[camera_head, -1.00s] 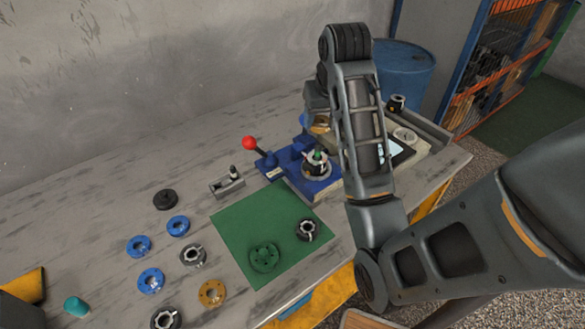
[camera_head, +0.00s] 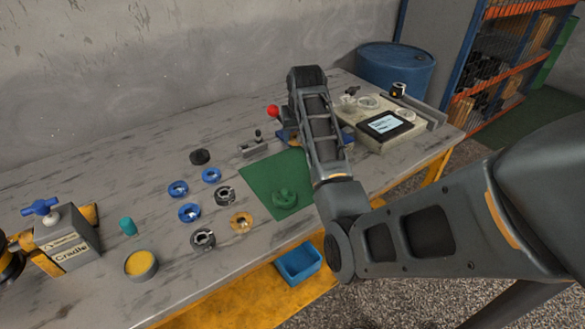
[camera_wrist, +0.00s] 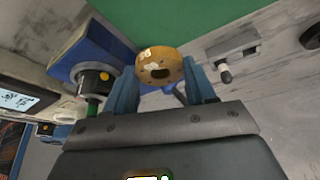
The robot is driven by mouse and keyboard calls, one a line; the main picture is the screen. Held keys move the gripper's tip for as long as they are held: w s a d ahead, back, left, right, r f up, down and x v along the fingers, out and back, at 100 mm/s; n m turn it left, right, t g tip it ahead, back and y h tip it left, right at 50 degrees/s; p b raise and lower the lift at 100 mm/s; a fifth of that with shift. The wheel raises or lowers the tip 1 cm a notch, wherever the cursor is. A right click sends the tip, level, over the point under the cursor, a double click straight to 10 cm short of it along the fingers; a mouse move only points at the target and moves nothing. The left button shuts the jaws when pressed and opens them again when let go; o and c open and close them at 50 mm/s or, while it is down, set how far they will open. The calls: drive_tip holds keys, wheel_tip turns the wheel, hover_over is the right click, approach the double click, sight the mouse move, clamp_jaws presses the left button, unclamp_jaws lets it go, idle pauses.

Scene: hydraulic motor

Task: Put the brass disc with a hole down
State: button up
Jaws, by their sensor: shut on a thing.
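The brass disc with a hole (camera_wrist: 158,62) is between the two blue fingers of my gripper (camera_wrist: 160,76) in the wrist view. My gripper is shut on it and holds it up, tilted, with its dark hole showing. The green mat (camera_wrist: 180,20) lies beyond it at the top. In the head view my arm hides the gripper and the held disc. The green mat (camera_head: 258,181) there carries a green flanged part (camera_head: 285,198). A similar brass ring (camera_head: 241,222) lies on the table left of the mat.
A blue fixture (camera_wrist: 80,45) stands left of the disc in the wrist view; its red lever knob (camera_head: 272,111) shows beside my arm. Blue rings (camera_head: 189,212) and grey rings (camera_head: 203,239) lie left of the mat. A cradle box (camera_head: 68,245) stands far left. The back-left tabletop is clear.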

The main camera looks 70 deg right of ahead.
sight(296, 158)
drive_tip(key=shift+f, duration=3.4)
drive_tip(key=shift+f, duration=0.1)
drive_tip(key=o, duration=1.2)
drive_tip(key=shift+f, duration=0.1)
drive_tip(key=v, duration=1.2)
drive_tip(key=shift+d+r, duration=0.1)
drive_tip(key=shift+r, duration=0.15)
